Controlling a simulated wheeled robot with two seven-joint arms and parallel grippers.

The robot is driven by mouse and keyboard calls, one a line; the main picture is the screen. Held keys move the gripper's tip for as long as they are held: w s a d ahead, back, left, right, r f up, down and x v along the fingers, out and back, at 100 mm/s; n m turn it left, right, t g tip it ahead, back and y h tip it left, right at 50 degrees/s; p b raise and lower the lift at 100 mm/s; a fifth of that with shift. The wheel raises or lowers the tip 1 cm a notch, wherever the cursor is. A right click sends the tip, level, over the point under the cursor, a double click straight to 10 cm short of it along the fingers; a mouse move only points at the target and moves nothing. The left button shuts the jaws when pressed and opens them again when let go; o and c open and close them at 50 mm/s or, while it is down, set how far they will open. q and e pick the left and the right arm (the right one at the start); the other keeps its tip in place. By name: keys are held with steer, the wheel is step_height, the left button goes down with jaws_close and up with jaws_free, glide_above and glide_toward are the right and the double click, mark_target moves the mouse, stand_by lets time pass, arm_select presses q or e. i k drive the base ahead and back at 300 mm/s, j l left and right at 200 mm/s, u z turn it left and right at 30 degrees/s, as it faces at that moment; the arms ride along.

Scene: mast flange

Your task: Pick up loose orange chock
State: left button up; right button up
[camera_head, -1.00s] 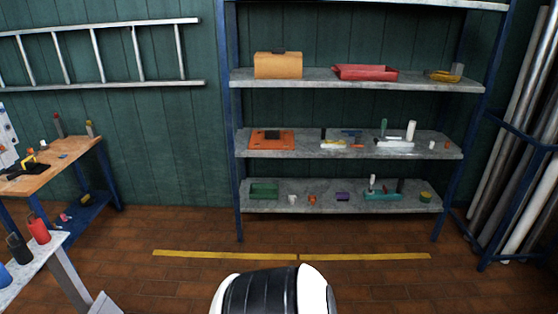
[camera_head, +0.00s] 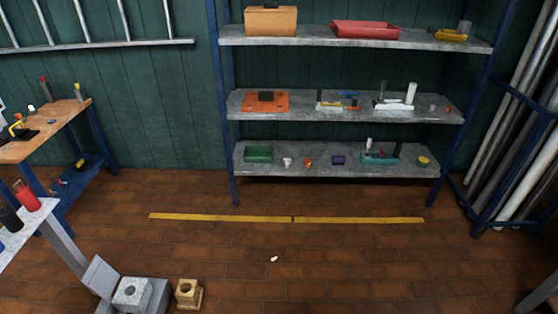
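A small orange piece (camera_head: 308,161) stands on the bottom shelf, between a white cup-like piece and a purple block. It is too small for me to tell whether it is the loose orange chock. A flat orange plate (camera_head: 265,107) with a dark block on it lies on the middle shelf at the left. Small orange bits also show near the middle of that shelf. Neither of my grippers is in view.
The grey shelf rack (camera_head: 300,120) stands against the green wall. A wooden workbench (camera_head: 50,140) and a pale table (camera_head: 35,235) are at the left. A grey block (camera_head: 132,292) and a tan block (camera_head: 188,292) are at bottom left. Floor beyond the yellow line (camera_head: 220,217) is clear.

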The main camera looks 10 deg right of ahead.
mark_target(307, 162)
steer(key=z, duration=0.5)
steer(key=u, duration=1.15)
steer(key=k+l+u, duration=0.1)
steer(key=u, duration=0.3)
steer(key=k+u, duration=0.15)
steer(key=u, duration=0.25)
steer(key=k+u, duration=0.15)
steer(key=u, duration=0.25)
steer(key=k+u, duration=0.15)
steer(key=u, duration=0.25)
steer(key=k+u, duration=0.1)
steer(key=u, duration=0.3)
steer(key=k+j, duration=0.35)
steer(key=z, duration=2.75)
steer(key=i+j, duration=0.2)
steer(key=i, duration=0.25)
steer(key=i+j+z, duration=0.1)
steer(key=i, duration=0.35)
steer(key=i+j, duration=0.25)
steer(key=i, duration=0.2)
steer(key=i+j+z, duration=0.1)
steer(key=i, duration=0.3)
steer(key=i+j, duration=0.35)
steer(key=i+z, duration=0.05)
steer(key=i, duration=0.05)
